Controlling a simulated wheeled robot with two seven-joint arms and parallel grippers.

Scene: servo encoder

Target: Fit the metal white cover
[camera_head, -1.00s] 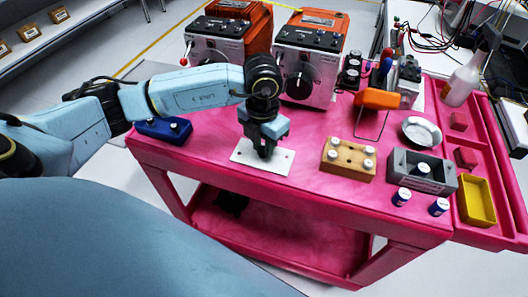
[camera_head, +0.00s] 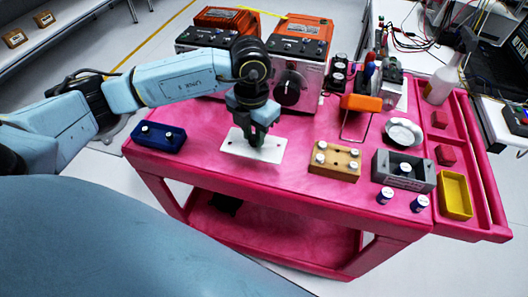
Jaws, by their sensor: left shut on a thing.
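The metal white cover (camera_head: 236,146) is a flat white plate with small holes, over the left-middle of the pink cart top. My left gripper (camera_head: 257,142) points down at its middle and is shut on it, hiding part of it. The plate appears raised slightly off the cart; the exact gap is hard to tell. A grey open housing (camera_head: 420,182) with a white-topped cylinder (camera_head: 404,169) in it stands to the right. My right gripper is not in view.
The pink cart (camera_head: 290,181) also holds a tan block with white-topped pegs (camera_head: 334,165), a blue box (camera_head: 158,137), two small cylinders (camera_head: 385,196), a metal dish (camera_head: 404,132) and a yellow bin (camera_head: 455,195). Orange-and-grey machines (camera_head: 298,78) stand behind the gripper.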

